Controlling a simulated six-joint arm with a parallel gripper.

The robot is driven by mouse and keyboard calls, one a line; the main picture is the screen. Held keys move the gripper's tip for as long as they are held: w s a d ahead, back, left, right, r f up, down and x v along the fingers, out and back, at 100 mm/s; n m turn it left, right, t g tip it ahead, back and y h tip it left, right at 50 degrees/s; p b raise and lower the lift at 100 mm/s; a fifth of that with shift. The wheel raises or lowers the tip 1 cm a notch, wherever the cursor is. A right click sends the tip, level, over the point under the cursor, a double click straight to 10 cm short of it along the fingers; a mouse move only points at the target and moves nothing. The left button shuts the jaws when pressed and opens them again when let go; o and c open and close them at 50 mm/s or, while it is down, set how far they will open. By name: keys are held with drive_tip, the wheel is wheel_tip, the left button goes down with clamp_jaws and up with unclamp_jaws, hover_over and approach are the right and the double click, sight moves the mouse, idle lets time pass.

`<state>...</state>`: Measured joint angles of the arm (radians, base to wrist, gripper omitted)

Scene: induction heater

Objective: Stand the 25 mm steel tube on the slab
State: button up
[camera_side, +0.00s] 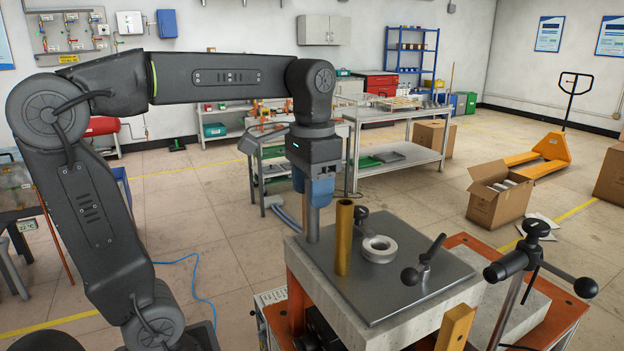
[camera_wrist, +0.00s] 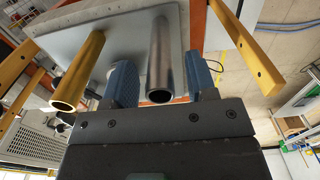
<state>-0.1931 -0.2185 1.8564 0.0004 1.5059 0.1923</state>
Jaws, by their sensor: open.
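The steel tube (camera_side: 313,222) is a grey hollow cylinder standing upright near the far-left edge of the grey slab (camera_side: 400,300). In the wrist view the steel tube (camera_wrist: 162,55) rises between my two blue fingers, with a gap visible on each side. My gripper (camera_side: 313,188) is open, pointing down around the tube's upper part; it also shows in the wrist view (camera_wrist: 161,84). The fingers partly hide the tube's top in the side view. The tube's foot appears to rest on the slab.
A taller-looking brass tube (camera_side: 344,238) stands upright close to the right of the steel tube. A pale ring (camera_side: 379,248) lies on the slab farther right. A clamp handle with black knobs (camera_side: 425,262) stands at the slab's right side. A yellow bar (camera_side: 456,328) is at the front.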

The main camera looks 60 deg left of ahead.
wheel_tip(320, 180, up, 12)
drive_tip(key=shift+r, duration=0.15)
idle(0.3)
idle(0.4)
